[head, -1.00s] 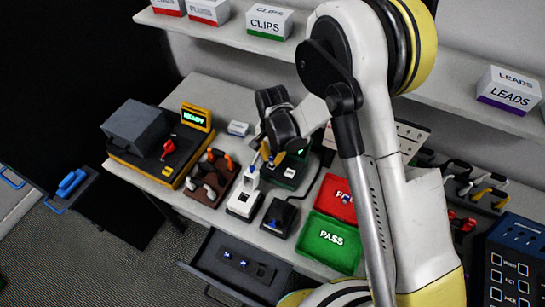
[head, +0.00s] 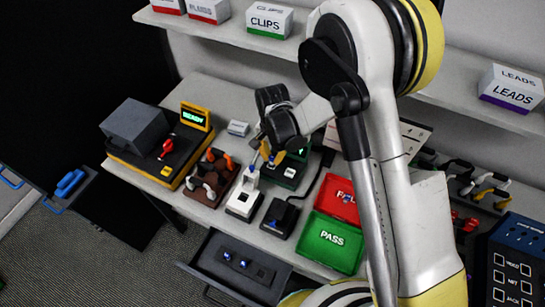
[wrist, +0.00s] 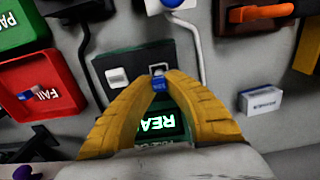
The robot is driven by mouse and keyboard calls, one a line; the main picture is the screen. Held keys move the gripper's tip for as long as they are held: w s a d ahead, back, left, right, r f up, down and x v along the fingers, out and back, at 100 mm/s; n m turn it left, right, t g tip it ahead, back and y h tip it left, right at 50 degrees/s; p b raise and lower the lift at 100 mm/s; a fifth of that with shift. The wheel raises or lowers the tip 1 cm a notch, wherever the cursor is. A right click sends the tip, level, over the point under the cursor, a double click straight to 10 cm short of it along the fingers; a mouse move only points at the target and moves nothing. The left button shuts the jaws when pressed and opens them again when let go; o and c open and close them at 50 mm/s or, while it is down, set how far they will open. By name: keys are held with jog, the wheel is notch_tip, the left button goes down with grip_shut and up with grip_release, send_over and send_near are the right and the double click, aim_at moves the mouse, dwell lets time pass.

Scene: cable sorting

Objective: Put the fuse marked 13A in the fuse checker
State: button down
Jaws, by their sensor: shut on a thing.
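My gripper (wrist: 160,82) is shut on a small blue fuse (wrist: 158,86), whose pale marking is too small to read surely. It holds the fuse over the fuse checker (wrist: 115,78), a dark green box with a white-edged socket (wrist: 157,69) and a lit READY display (wrist: 160,125). The fuse overlaps the socket's near edge in the wrist view; I cannot tell whether it touches. In the head view my gripper (head: 268,158) is above the checker (head: 289,172), and the fuse is hard to make out.
The red FAIL tray (head: 323,203) has a small blue item in it. The green PASS tray (head: 329,243) stands in front of it. A white stand (head: 241,204) and a black block (head: 281,216) are close by. The open drawer (head: 213,268) holds blue pieces.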

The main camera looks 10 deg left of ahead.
jog(key=shift+f+b, duration=0.95)
jog(key=shift+b, duration=0.65)
dwell(1.1)
jog(key=c, duration=0.8)
grip_release()
jog(key=shift+r, duration=0.1)
jog(key=shift+r+p, duration=2.15)
jog(key=shift+r, duration=1.85)
jog(key=shift+f, duration=0.1)
